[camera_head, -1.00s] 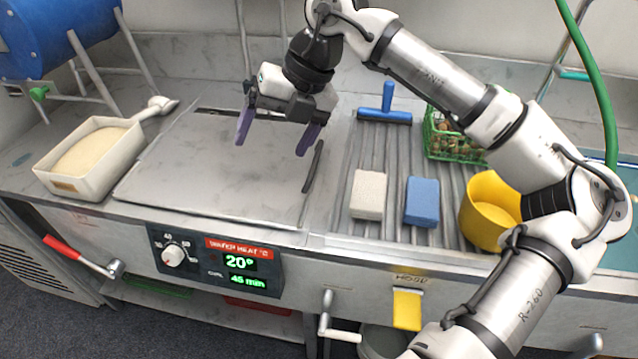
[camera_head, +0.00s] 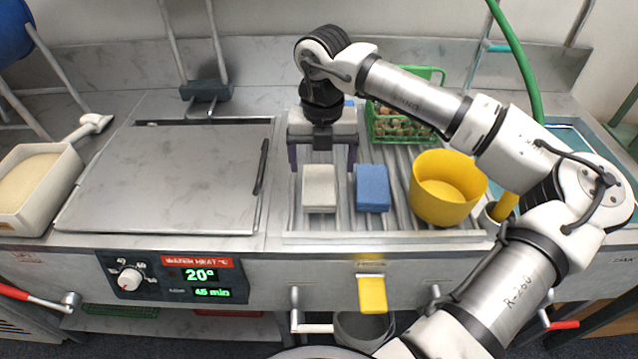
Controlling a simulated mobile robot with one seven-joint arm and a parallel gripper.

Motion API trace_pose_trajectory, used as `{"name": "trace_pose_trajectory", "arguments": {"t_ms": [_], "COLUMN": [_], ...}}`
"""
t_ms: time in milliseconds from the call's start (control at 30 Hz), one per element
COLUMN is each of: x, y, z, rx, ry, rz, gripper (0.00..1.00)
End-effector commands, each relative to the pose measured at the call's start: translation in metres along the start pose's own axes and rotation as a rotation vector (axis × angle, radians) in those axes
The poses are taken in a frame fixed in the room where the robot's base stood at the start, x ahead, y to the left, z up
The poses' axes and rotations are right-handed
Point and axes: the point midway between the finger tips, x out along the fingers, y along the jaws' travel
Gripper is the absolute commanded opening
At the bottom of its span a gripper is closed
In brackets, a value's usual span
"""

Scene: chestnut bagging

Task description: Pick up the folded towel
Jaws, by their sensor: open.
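A whitish, rectangular folded towel (camera_head: 319,188) lies on the ribbed metal drainboard. A blue block of similar size (camera_head: 372,188), which could be a second cloth or a sponge, lies just to its right with a narrow gap. My gripper (camera_head: 322,162) points down with its purple fingers spread, open and empty. It is at the far edge of the whitish towel in the picture, with the fingers apart to its left and right. I cannot tell the exact height of the fingertips above the drainboard.
A yellow bucket (camera_head: 447,200) stands right of the blue block. Behind is a green basket of chestnuts (camera_head: 405,138). A flat metal lid (camera_head: 165,180) with a dark handle lies left. A white tub (camera_head: 40,190) is at the far left. A yellow cloth or tag (camera_head: 372,294) hangs in front.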

Motion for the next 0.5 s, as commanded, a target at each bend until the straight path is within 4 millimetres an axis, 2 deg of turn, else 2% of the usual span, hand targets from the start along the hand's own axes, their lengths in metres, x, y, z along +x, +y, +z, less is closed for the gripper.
{"name": "trace_pose_trajectory", "arguments": {"t_ms": [300, 500], "x": [0.042, 0.048], "y": [0.006, 0.006], "z": [-0.004, -0.003], "rx": [-0.001, -0.001], "ry": [0.003, 0.001], "rz": [0.002, 0.001], "gripper": [0.85, 0.85]}}
